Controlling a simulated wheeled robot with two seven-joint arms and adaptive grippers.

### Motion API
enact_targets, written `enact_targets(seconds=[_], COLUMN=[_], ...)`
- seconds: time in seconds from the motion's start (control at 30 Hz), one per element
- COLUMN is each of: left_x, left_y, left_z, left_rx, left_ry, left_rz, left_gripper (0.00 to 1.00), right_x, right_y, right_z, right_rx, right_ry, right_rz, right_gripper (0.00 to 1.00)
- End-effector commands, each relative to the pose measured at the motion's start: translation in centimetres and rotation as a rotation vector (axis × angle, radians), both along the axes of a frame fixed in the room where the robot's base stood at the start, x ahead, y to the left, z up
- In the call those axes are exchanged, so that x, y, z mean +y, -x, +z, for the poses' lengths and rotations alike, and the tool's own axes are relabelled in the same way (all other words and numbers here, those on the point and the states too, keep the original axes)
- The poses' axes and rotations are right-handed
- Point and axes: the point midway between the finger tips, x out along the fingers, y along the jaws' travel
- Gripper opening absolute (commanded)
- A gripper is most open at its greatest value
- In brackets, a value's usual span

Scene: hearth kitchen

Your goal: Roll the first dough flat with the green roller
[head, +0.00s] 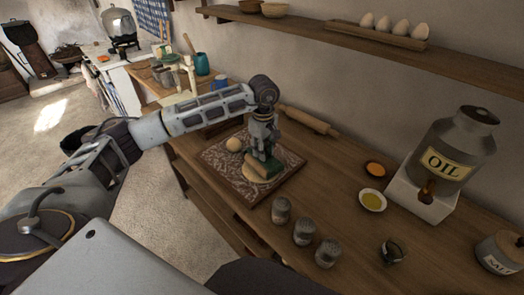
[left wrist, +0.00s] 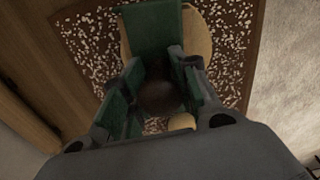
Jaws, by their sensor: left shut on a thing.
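My right gripper is not in view.
A wooden rolling pin (head: 307,121) lies behind the board. Several shakers (head: 303,232) stand in front. Bowls of orange (head: 375,169) and yellow (head: 372,201) contents and the oil can (head: 452,145) are to the right. A shelf with eggs (head: 392,25) runs above.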

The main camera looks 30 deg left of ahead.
Motion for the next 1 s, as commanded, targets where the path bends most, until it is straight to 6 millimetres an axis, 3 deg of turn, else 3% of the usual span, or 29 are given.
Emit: enact_targets(seconds=[0.27,1.0], left_x=[-0.1,0.0], left_y=[0.3,0.1], left_z=[-0.3,4.5], left_rx=[0.011,0.003], left_ry=[-0.002,0.000], left_rz=[-0.002,-0.001], left_gripper=[0.00,0.00], right_x=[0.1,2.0], right_y=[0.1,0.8], right_z=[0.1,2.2], right_rx=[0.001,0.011], right_ry=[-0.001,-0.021], right_rz=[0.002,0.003], right_gripper=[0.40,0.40])
